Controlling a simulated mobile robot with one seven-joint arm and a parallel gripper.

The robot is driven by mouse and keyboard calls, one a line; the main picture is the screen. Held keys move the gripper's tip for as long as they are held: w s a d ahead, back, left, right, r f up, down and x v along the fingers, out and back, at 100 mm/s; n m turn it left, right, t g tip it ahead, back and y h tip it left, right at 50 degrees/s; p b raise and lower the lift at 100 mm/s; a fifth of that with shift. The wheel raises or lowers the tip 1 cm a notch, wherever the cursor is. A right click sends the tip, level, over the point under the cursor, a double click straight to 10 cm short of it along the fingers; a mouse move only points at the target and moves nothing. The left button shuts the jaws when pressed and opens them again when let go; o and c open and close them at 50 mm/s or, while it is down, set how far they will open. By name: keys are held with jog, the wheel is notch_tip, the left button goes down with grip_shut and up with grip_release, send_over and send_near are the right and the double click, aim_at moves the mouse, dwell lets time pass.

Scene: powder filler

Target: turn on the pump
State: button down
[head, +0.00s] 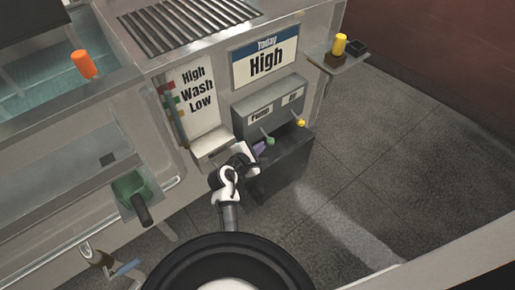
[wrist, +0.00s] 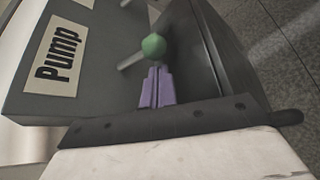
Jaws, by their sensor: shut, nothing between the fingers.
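The label "Pump" (wrist: 60,52) is on a dark grey control box (head: 272,108), and it also shows in the head view (head: 260,115). Below it a thin metal lever with a green ball knob (head: 270,141) sticks out of the box. The same green knob (wrist: 154,45) is just beyond my fingertips in the wrist view. My gripper (wrist: 156,72), with purple fingers, is shut and empty. In the head view my gripper (head: 262,147) is just left of the green knob. I cannot tell whether the fingertips touch it.
A second lever with a yellow knob (head: 301,122) is to the right, under a small unclear label. A dark bin-like box (head: 282,168) is below the levers. A "High Wash Low" panel (head: 197,92) is left, a "Today High" sign (head: 266,60) above. Floor at right is clear.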

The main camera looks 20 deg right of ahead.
jog(key=shift+r+p, duration=0.3)
jog(key=shift+p, duration=0.5)
